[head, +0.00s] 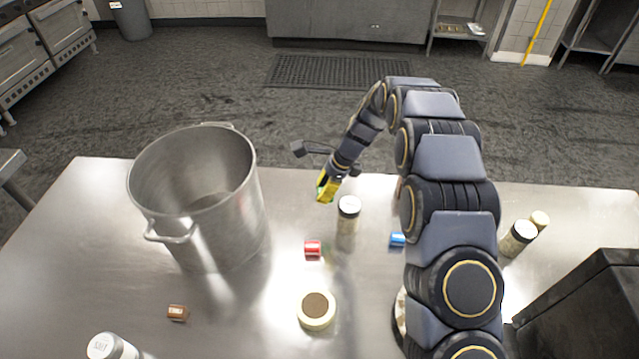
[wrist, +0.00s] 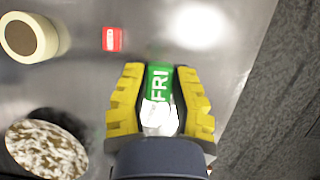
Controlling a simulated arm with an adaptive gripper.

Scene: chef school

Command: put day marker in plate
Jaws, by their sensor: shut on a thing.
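My gripper (head: 327,187) has yellow fingers and is over the far part of the steel table, just left of a jar. In the wrist view its fingers (wrist: 160,90) are shut on a green day marker (wrist: 159,82) lettered "FRI", with a white part nearest the palm. The marker seems to be held above the table; its exact height is unclear. A pale curved edge (head: 400,312) shows beside my arm at the front; it may be the plate, but my arm hides most of it.
A big metal pot (head: 200,215) stands left. A jar (head: 348,210), a red marker (head: 313,248), a blue marker (head: 397,240) and a round cream object (head: 316,311) stand around the middle. A brown block (head: 177,312) lies front left. More jars (head: 518,238) stand right.

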